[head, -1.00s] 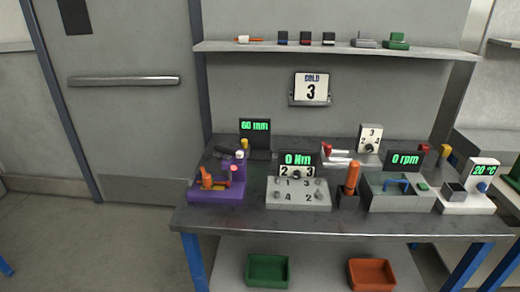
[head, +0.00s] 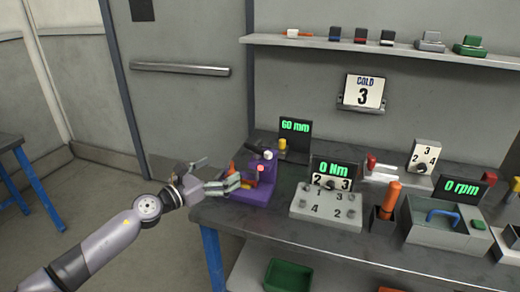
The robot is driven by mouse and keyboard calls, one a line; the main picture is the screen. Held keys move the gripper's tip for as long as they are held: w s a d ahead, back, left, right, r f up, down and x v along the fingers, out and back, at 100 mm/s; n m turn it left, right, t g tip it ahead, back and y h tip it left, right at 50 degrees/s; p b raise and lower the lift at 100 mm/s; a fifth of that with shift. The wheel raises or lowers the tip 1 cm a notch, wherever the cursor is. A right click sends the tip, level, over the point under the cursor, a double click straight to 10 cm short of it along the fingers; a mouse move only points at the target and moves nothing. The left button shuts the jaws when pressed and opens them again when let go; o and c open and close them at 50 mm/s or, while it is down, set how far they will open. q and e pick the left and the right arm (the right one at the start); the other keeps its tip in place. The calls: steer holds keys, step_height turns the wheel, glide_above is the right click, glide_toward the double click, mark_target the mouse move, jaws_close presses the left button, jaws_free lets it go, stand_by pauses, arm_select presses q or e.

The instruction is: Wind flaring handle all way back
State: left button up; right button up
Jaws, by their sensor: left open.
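The flaring tool, a purple block (head: 258,192) with orange parts and a pink-red knob, sits at the left end of the workbench. A dark lever with a white ball end (head: 268,155) shows at its top; I cannot tell for certain whether this is the flaring handle. My left gripper (head: 224,169) is open and empty at the tool's left side. Its lower finger is in front of part of the purple block, and I cannot tell whether they touch. My right gripper is not in view.
A 60 mm display (head: 295,138) stands behind the tool. A grey block with a 0 Nm display (head: 333,170) stands to its right, then an orange-handled tool (head: 389,201). A shelf (head: 380,46) runs above. The floor left of the bench is clear.

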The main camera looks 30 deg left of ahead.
mark_target(255, 151)
arm_select(q)
steer(key=w, duration=0.4)
steer(key=w+d+p, duration=0.1)
steer(key=w, duration=0.4)
steer(key=w+d+p, duration=0.1)
steer(key=w, duration=0.3)
steer(key=shift+w+d, duration=0.15)
steer(key=shift+w, duration=0.2)
steer(key=shift+w+d, duration=0.15)
steer(key=shift+w, duration=0.45)
